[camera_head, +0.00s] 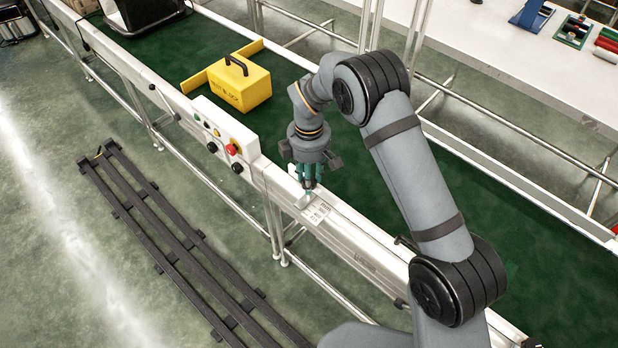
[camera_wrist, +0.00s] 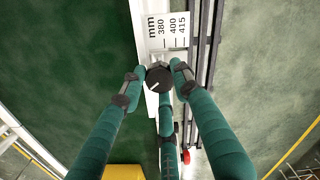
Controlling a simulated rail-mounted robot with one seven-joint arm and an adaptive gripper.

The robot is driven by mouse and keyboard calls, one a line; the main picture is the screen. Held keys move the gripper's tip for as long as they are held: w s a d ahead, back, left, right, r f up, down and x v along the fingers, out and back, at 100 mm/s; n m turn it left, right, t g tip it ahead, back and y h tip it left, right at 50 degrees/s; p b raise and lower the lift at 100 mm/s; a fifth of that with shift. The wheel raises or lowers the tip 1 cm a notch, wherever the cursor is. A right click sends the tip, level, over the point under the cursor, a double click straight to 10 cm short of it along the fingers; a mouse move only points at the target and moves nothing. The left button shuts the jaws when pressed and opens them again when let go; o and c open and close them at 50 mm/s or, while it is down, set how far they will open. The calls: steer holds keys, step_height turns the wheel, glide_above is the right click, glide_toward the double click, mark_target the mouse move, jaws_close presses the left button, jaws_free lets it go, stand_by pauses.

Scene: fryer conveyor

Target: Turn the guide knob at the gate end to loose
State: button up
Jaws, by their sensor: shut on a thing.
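The guide knob (camera_wrist: 156,79) is a dark round knob with a pale pointer line, seen from above in the wrist view. The line slants from lower left to upper right. My gripper (camera_wrist: 160,72) has its teal fingers around the knob, with dark fingertips at its left and right sides and another finger below. It is shut on the knob. In the head view, my gripper (camera_head: 310,183) points down at the conveyor's near rail, and its fingers hide the knob. A white scale plate (camera_wrist: 169,30) marked mm, 380, 400 and 415 lies beside the knob.
A yellow test block (camera_head: 240,85) with a black handle sits on the green belt (camera_head: 480,215) against a yellow guide. A control box (camera_head: 222,130) with a red button stands on the near rail, left of my gripper. Dark rails (camera_head: 180,240) lie on the floor.

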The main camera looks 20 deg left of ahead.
stand_by(0.3)
steer(key=o, duration=1.2)
steer(key=shift+c, duration=0.2)
step_height(320, 180, up, 12)
steer(key=shift+r, duration=0.1)
step_height(320, 180, down, 12)
steer(key=shift+f, duration=0.1)
stand_by(0.5)
